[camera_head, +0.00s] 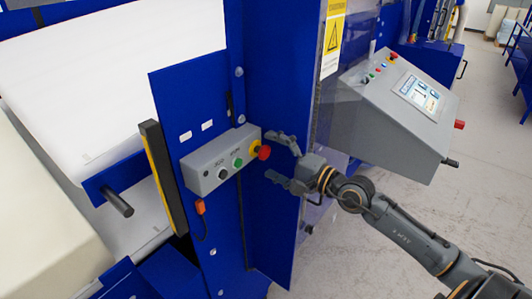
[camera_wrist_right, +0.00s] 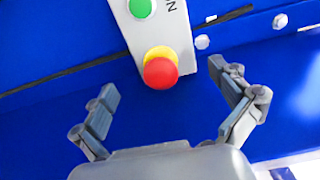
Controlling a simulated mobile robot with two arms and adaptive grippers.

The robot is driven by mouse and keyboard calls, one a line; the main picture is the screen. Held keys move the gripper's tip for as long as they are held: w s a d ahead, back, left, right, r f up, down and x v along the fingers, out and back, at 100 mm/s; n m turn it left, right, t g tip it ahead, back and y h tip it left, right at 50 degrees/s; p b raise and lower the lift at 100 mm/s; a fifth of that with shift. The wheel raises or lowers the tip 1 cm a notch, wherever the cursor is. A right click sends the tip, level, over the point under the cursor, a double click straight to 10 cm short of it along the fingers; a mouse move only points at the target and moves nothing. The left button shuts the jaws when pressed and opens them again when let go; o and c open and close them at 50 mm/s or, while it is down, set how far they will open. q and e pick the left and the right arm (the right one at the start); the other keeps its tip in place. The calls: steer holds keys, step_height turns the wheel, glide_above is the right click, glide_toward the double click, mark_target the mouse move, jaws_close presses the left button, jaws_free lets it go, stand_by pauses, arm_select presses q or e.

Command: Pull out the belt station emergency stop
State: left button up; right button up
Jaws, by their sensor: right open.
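The emergency stop (camera_head: 263,152) is a red mushroom button on a yellow base. It sits at the right end of a grey button box (camera_head: 210,163) on a blue panel. In the right wrist view the red button (camera_wrist_right: 160,73) lies ahead of the open fingers, roughly midway between them. My right gripper (camera_head: 279,157) is open, with its fingers above and below the button's level, just to its right. It also shows in the right wrist view (camera_wrist_right: 170,110), with nothing between the fingers. My left gripper is not in view.
A grey console (camera_head: 395,110) with a screen and another red button (camera_head: 459,124) stands to the right. A blue vertical panel (camera_head: 275,225) runs below the gripper. Open floor lies at right.

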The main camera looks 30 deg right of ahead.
mark_target(268, 156)
steer(key=shift+s, duration=0.1)
stand_by(0.5)
steer(key=shift+f+b+v, duration=0.2)
steer(key=shift+b+v, duration=1)
steer(key=shift+v, duration=0.45)
steer(key=shift+b+v, duration=1.2)
steer(key=shift+v, duration=0.05)
steer(key=shift+s+d+r+b, duration=0.25)
steer(key=shift+s+b, duration=0.15)
steer(key=shift+s, duration=0.1)
